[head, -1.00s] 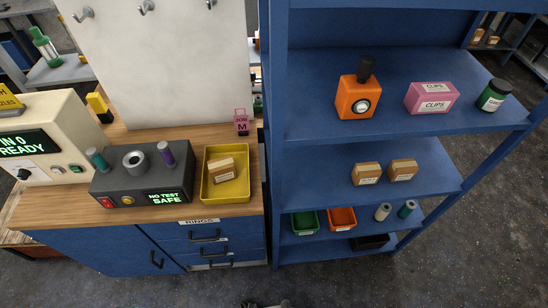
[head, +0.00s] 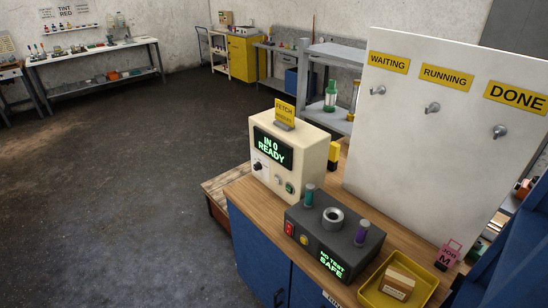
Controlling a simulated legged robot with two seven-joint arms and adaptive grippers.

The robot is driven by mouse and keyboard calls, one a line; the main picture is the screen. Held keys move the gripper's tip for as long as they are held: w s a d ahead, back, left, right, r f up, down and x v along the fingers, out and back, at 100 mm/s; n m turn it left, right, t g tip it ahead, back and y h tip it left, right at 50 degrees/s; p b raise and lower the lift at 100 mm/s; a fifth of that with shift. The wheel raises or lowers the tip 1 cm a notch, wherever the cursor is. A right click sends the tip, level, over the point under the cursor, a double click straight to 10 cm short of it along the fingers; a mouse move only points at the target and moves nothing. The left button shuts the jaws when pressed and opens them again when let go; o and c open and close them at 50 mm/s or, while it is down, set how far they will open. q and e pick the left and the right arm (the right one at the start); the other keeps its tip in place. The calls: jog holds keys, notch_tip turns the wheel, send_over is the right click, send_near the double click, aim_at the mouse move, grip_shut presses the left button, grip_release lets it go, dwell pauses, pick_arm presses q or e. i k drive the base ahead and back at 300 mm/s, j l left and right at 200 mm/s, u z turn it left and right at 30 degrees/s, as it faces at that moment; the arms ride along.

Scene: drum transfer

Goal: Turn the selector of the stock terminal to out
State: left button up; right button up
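The stock terminal (head: 313,152) is a cream box on the left end of the wooden bench. Its dark screen (head: 272,148) reads "IN 0 READY" in green. The selector (head: 257,166) is a small dark knob on the front face, below the screen at the left; its exact pointing is too small to tell. A green button and other small controls sit to its right. A yellow sign (head: 285,112) reading "FETCH" stands on top of the box; its lower line is hard to read. Neither of my grippers is in view.
A dark test box (head: 320,238) reading "NO TEST SAFE" stands right of the terminal, with a yellow tray (head: 431,282) beyond it. A white board (head: 420,130) with hooks rises behind. Open floor (head: 120,200) lies to the left.

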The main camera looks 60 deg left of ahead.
aim_at(258, 166)
jog(key=u, duration=0.45)
jog(key=j+u, duration=0.1)
jog(key=u, duration=0.8)
jog(key=j+u, duration=0.1)
jog(key=u, duration=0.35)
jog(key=i, duration=0.05)
